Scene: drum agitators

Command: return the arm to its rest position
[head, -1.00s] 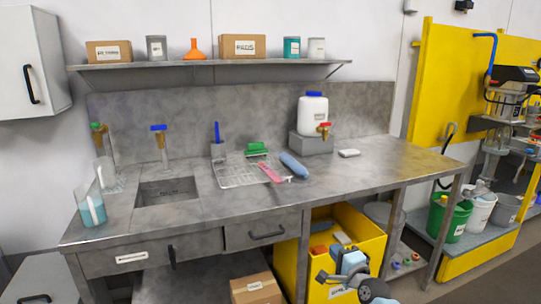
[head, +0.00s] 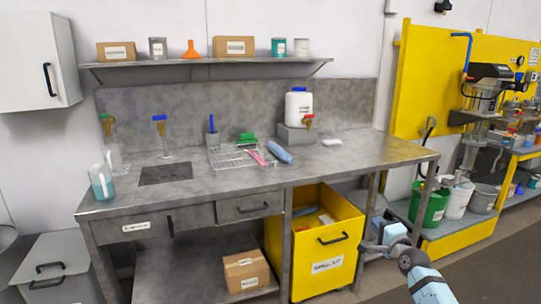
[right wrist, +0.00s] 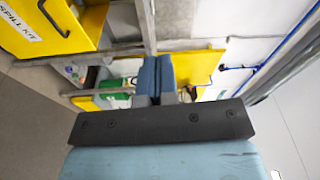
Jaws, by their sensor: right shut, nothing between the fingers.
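My right gripper (head: 366,251) is at the lower right of the head view, in front of the bench's right legs and just right of the yellow spill-kit bin (head: 326,268). My pale blue right arm comes in from the bottom edge behind it. In the right wrist view the two dark blue fingers (right wrist: 157,60) lie side by side, shut, with nothing between them. My left gripper is out of view.
The steel bench (head: 350,160) carries a sink, a wire rack, a pink brush and a white jug (head: 298,106). A cardboard box (head: 246,271) sits on its lower shelf. Green and white buckets (head: 430,205) stand at right. Grey floor (head: 480,262) at lower right is clear.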

